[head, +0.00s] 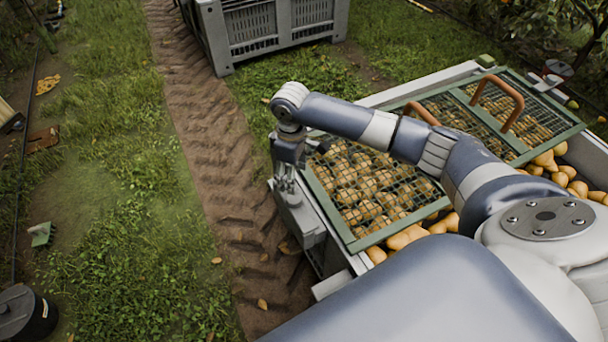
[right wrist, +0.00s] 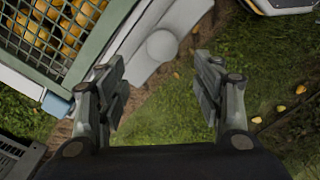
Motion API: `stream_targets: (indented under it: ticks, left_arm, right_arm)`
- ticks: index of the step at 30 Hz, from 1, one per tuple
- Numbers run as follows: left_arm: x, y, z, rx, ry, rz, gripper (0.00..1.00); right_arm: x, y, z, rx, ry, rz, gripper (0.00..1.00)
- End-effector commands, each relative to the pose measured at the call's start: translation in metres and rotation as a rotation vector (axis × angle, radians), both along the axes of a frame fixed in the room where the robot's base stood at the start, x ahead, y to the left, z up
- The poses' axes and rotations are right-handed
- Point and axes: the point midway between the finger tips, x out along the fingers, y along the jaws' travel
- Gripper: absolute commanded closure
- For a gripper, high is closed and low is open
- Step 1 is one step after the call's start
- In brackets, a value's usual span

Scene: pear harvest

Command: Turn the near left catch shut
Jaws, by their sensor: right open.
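The bin is a pale grey trailer-like box with a rim (head: 425,82) and a green-framed mesh lid (head: 352,240) over yellow pears (head: 365,185). My right gripper (head: 288,188) points down at the bin's left side, beside the lid. In the right wrist view, my right gripper (right wrist: 163,88) is open, with nothing seen between its fingers. My left gripper is not in view.
Two brown handles (head: 500,95) stand up from the lid. Loose pears (head: 405,237) lie along the lid's near edge. A grey slatted crate (head: 268,28) stands behind. A dirt track (head: 205,130) and open grass (head: 120,235) lie left of the bin.

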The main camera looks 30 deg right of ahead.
Motion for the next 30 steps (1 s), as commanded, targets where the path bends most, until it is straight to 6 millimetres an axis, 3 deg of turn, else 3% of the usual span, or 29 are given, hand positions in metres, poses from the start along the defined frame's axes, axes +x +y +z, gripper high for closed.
stream_targets:
  ticks: [5, 12, 16, 21, 25, 30]
  left_arm:
    - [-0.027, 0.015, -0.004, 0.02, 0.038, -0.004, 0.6]
    - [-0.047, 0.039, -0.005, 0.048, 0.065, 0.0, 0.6]
    - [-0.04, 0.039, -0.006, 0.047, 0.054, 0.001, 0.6]
    - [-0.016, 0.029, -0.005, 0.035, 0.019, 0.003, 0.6]
    - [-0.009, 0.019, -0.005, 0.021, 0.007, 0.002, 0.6]
    - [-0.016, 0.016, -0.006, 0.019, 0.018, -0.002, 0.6]
  right_arm:
    - [-0.005, -0.001, 0.003, -0.013, 0.021, 0.025, 0.39]
    - [-0.006, -0.001, -0.038, -0.013, 0.023, 0.022, 0.39]
    - [-0.006, -0.001, -0.063, -0.014, 0.022, 0.022, 0.39]
    - [-0.006, -0.001, -0.087, -0.013, 0.02, 0.021, 0.39]
    - [-0.005, -0.001, -0.096, -0.013, 0.019, 0.022, 0.39]
    - [-0.005, 0.0, -0.099, -0.013, 0.018, 0.023, 0.39]
